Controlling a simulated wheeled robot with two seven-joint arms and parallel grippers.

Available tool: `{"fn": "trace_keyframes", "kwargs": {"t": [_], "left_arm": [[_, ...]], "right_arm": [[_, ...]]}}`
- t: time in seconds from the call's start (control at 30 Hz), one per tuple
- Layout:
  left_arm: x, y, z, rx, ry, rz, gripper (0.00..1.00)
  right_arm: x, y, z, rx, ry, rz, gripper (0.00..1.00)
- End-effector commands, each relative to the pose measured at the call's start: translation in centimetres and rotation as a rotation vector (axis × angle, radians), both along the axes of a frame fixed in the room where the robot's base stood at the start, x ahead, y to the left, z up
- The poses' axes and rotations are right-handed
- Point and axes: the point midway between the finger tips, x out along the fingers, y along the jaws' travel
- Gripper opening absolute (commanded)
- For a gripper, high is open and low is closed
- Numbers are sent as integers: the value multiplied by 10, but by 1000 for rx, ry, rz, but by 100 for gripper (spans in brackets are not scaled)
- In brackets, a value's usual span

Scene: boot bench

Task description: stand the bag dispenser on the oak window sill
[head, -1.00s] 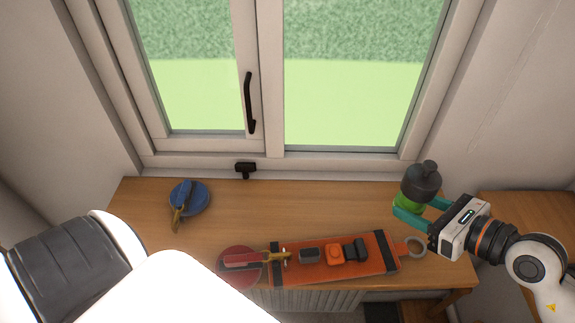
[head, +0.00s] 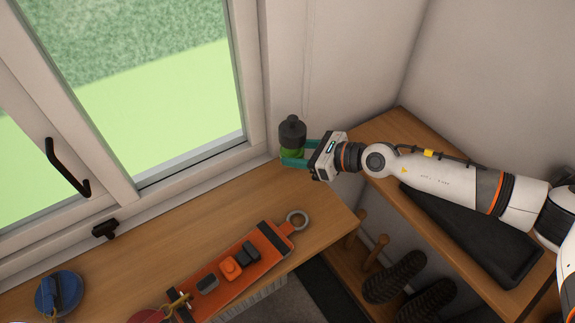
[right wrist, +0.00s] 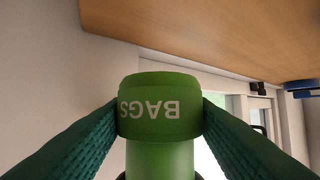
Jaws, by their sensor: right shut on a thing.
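The bag dispenser (head: 292,130) is a green cylinder with a dark grey top. It shows upright in the head view, over the far right corner of the oak window sill (head: 200,222). My right gripper (head: 293,151) is shut on its green part, with a teal finger on each side. In the right wrist view the dispenser (right wrist: 160,108) shows its green body with "BAGS" upside down. A gap shows there between its green end and the sill (right wrist: 210,35), so it appears held above the wood. My left gripper is out of view.
A blue disc (head: 58,293) is at lower left. A lower wooden bench (head: 375,135) with a black tray (head: 470,230) stands right. The sill's far right part is clear.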

Motion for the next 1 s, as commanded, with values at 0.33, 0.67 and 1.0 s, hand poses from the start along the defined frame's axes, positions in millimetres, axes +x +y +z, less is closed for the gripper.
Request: {"fn": "trace_keyframes", "kwargs": {"t": [0.33, 0.67, 1.0], "left_arm": [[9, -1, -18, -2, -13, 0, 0], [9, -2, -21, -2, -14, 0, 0], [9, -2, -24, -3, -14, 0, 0]], "right_arm": [[0, 1, -47, 2, 3, -2, 23], [1, 0, -62, 2, -2, -1, 23], [0, 0, -66, 1, -1, 0, 63]]}}
